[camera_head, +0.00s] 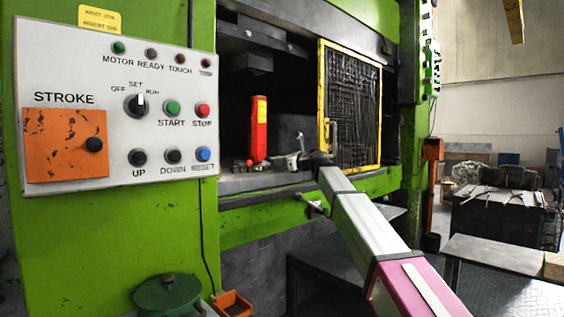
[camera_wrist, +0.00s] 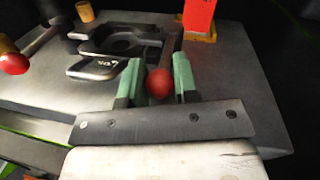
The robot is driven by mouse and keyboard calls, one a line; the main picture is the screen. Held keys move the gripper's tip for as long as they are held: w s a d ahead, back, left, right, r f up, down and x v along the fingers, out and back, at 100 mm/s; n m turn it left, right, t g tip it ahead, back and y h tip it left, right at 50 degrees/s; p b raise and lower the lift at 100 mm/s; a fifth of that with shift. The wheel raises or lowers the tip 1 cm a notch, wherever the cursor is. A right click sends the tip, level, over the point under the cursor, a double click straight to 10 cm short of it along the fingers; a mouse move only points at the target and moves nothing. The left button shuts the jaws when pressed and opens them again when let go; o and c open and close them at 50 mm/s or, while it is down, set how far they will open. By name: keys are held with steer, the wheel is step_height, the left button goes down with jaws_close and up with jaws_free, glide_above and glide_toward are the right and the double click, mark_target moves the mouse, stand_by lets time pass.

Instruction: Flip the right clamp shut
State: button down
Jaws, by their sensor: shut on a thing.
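My gripper (camera_head: 292,161) reaches into the press opening at the bed in the head view. In the wrist view its two green fingers (camera_wrist: 158,72) are shut around a red ball knob (camera_wrist: 159,84). The knob is at the end of a dark lever of the right clamp (camera_wrist: 172,48), which slopes away from the fingers. The clamp's base is partly hidden. A second red ball knob (camera_wrist: 14,63) on a dark lever shows at the left edge of the wrist view, apart from my gripper.
A red block with yellow edges (camera_head: 258,128) stands upright on the press bed (camera_head: 240,183), close to my gripper; it also shows in the wrist view (camera_wrist: 199,16). A yellow-framed mesh guard (camera_head: 350,105) is right of the opening. The control panel (camera_head: 115,105) is at left.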

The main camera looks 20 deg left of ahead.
steer(key=c, duration=0.9)
jaws_free()
steer(key=shift+s, duration=0.1)
steer(key=v, duration=1)
steer(key=shift+d, duration=0.35)
steer(key=shift+d, duration=0.1)
